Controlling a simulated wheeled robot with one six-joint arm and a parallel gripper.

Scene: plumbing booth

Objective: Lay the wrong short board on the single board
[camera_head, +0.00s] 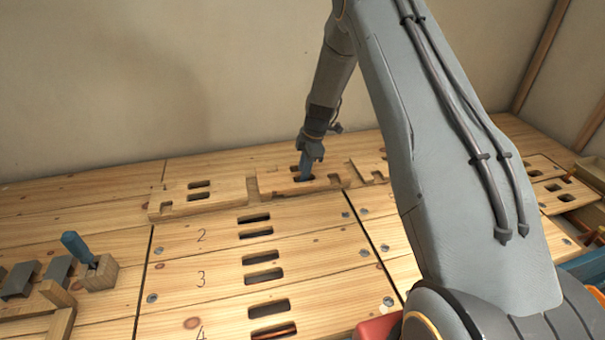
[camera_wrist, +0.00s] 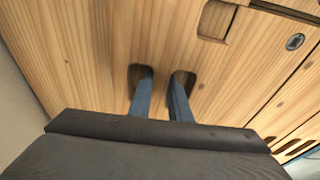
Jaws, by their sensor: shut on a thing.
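My gripper (camera_head: 308,170) is at the back of the bench, pointing down into a short wooden board (camera_head: 272,184) with two slots. In the wrist view my two blue fingers (camera_wrist: 163,85) go into the two slots of this board (camera_wrist: 100,45), one in each. They are shut on the strip of wood between the slots. The board is in the back row, between a left notched board (camera_head: 175,199) and a right notched board (camera_head: 366,168). I cannot tell which board is the single board, or whether the held board is lifted.
In front is a slotted panel (camera_head: 210,258) with rows marked 2, 3 and 4; a copper pipe (camera_head: 275,331) shows in a row 4 slot. At left, a blue-handled clamp block (camera_head: 98,275) stands near grey blocks (camera_head: 58,268). Slotted boards (camera_head: 562,197) lie at right. A wall is behind.

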